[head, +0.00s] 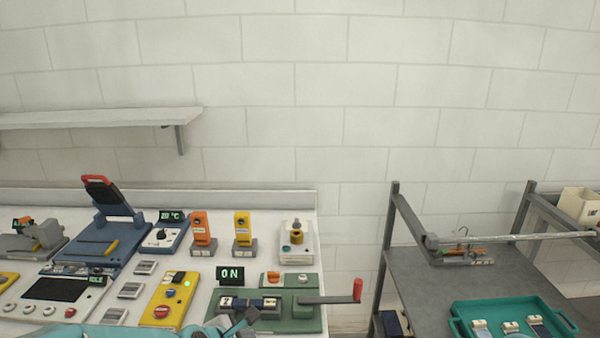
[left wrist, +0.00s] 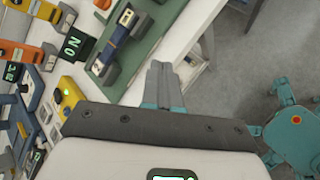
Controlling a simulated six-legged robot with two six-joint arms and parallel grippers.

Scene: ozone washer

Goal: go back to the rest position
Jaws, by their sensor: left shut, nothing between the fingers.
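My left gripper (head: 240,322) shows at the bottom edge of the head view, in front of a green station (head: 305,318) with a crank and red handle. Its grey fingers are together and empty in the left wrist view (left wrist: 160,78). There they point past the white bench's edge, with the grey floor beyond. A dark blue block with pale ends (head: 250,303) lies on the green station, close behind the fingertips in the head view. Whether they touch anything is hard to tell. My right gripper is in neither view.
The white bench holds a yellow control box (head: 167,300), an ON display (head: 230,274), a blue press (head: 105,240) and orange and yellow units (head: 202,228). At right, a grey cart (head: 415,275) bears a teal tray (head: 462,310). A gap separates bench and cart.

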